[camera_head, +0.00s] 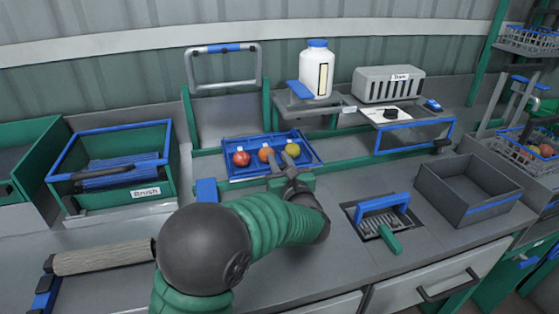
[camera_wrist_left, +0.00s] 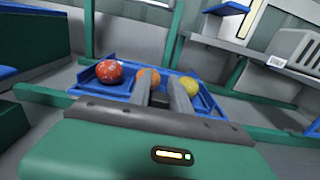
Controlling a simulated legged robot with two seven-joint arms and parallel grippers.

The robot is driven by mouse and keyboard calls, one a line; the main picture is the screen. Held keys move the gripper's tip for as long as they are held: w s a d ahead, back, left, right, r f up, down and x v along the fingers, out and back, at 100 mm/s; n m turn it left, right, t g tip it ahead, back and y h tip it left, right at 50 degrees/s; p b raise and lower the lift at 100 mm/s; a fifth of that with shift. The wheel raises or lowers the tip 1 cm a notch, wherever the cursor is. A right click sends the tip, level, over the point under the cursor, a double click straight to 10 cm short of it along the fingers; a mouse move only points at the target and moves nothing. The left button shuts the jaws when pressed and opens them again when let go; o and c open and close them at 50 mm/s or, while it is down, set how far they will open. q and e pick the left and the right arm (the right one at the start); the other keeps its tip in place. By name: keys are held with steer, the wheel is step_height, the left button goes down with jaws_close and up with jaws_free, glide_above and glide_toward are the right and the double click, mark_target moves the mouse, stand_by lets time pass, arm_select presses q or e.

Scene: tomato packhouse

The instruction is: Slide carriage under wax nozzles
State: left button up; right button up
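The carriage appears to be the shallow blue tray (camera_head: 232,172) on the green-edged track at the middle of the bench. A red, an orange and a yellow tomato sit in it. It also shows in the left wrist view (camera_wrist_left: 215,101). My left gripper (camera_head: 279,161) is at the tray's front side, with its fingers pointing over the front edge. In the left wrist view its two fingers (camera_wrist_left: 162,80) stand apart with a gap between them, in front of the orange tomato. Whether they touch the tray is unclear. I cannot make out wax nozzles. My right gripper is out of view.
A grey panel with a raised bar handle (camera_head: 225,66) stands behind the tray. A white bottle (camera_head: 316,75) and a grey slatted box (camera_head: 388,85) stand on shelves to the right. A brush bin (camera_head: 125,176) is left, a grey bin (camera_head: 470,187) right. A blue-handled piece (camera_head: 382,204) sits on the front bench.

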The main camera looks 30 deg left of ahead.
arm_select(q)
jaws_close()
stand_by(1.1)
